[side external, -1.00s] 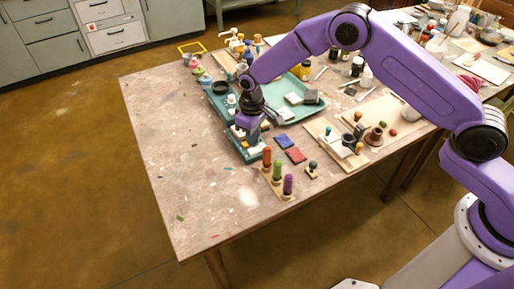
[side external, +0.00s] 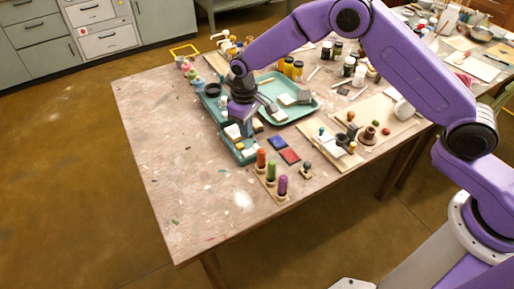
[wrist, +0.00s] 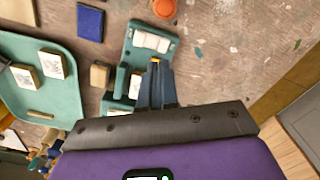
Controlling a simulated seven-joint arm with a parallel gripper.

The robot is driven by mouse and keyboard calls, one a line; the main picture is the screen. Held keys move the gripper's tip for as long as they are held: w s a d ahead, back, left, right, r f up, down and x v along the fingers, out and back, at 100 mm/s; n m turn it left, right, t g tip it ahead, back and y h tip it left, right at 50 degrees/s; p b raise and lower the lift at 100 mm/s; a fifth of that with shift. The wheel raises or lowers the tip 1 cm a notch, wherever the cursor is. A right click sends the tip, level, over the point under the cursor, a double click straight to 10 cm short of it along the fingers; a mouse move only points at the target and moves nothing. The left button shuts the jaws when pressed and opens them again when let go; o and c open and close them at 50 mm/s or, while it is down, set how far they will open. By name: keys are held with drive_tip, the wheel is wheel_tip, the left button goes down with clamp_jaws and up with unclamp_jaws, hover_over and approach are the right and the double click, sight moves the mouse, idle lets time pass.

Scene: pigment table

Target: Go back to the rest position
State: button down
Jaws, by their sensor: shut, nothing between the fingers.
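My gripper (side external: 243,124) is shut and empty, above the teal sectioned tray (side external: 245,158) at the middle of the table. In the wrist view its fingers (wrist: 156,78) are closed together, in front of the tray (wrist: 130,48). The tray holds white blocks (wrist: 152,41) at one end. The fingers hide part of the tray, and I cannot tell the exact height of the gripper above it.
A larger teal tray (side external: 309,109) with stamp blocks lies to the right. The table's left part (side external: 175,150) is mostly clear.

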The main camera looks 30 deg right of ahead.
drive_tip(key=s+d+r+n, duration=0.3)
drive_tip(key=s+d+r, duration=0.1)
drive_tip(key=s+r, duration=1.05)
drive_tip(key=s+d+r+n, duration=0.1)
drive_tip(key=s+d, duration=0.6)
drive_tip(key=s, duration=0.4)
drive_tip(key=s+d+r+n, duration=0.1)
drive_tip(key=s+d+n, duration=0.1)
drive_tip(key=s+d, duration=0.6)
drive_tip(key=s, duration=0.4)
drive_tip(key=shift+s+n, duration=0.2)
drive_tip(key=shift+n, duration=0.1)
